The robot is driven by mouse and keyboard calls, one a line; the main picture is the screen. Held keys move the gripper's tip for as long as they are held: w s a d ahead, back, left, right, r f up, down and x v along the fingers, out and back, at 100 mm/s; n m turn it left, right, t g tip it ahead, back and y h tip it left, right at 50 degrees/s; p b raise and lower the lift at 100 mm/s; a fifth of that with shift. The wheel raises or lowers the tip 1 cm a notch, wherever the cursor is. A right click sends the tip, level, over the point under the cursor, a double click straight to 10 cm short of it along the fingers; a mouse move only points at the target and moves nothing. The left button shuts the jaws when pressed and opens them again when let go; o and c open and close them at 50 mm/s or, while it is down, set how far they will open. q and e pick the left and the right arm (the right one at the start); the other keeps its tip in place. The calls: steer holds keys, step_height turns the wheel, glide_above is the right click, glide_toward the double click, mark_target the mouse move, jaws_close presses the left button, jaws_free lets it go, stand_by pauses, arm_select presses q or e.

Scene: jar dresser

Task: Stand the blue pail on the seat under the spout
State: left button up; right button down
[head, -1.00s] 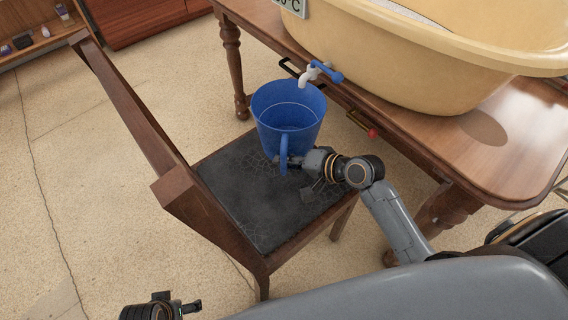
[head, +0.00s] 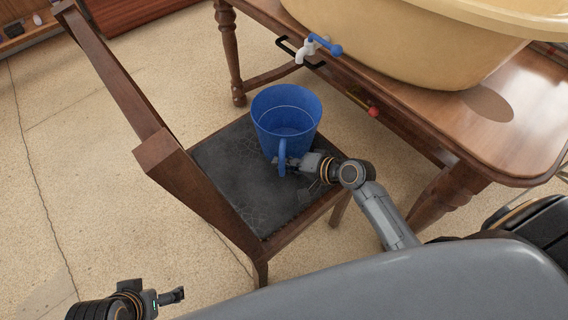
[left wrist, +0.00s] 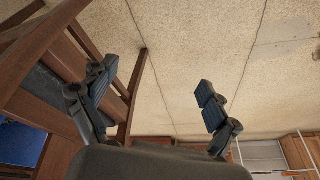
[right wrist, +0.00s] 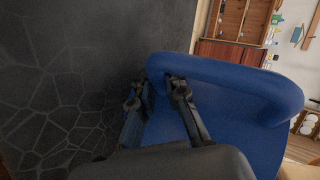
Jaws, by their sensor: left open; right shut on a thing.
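The blue pail (head: 287,118) is upright over the far part of the chair's dark seat (head: 230,170). I cannot tell whether its base touches the seat. My right gripper (head: 283,164) is shut on the pail's handle, on the near side. The handle (right wrist: 230,75) and gripper fingers also show in the right wrist view. The white spout (head: 304,52) with a blue lever sticks out from the yellow tub, above and beyond the pail in the head view. My left gripper (head: 176,297) is open and empty; its spread fingers show in the left wrist view (left wrist: 155,95).
The yellow tub (head: 420,50) stands on a wooden table (head: 500,140). A black bar handle (head: 290,50) and a red knob (head: 373,111) are at the table's edge. The wooden chair back (head: 125,95) rises on the left. Bare floor lies further left.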

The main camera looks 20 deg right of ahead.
steer(key=c, duration=1.4)
jaws_free()
steer(key=shift+o, duration=0.2)
steer(key=shift+s+d+r, duration=0.1)
steer(key=shift+s+d, duration=0.05)
steer(key=p+v, duration=0.1)
steer(key=v, duration=0.1)
steer(key=shift+s+d+r, duration=0.2)
steer(key=shift+s+r, duration=0.05)
arm_select(q)
steer(key=p+x, duration=0.1)
steer(key=x, duration=0.6)
steer(key=shift+s, duration=0.3)
arm_select(e)
steer(key=v, duration=0.8)
steer(key=shift+s+d, duration=0.25)
steer(key=shift+s, duration=0.05)
arm_select(q)
steer(key=shift+d, duration=0.15)
arm_select(e)
steer(key=shift+r, duration=0.15)
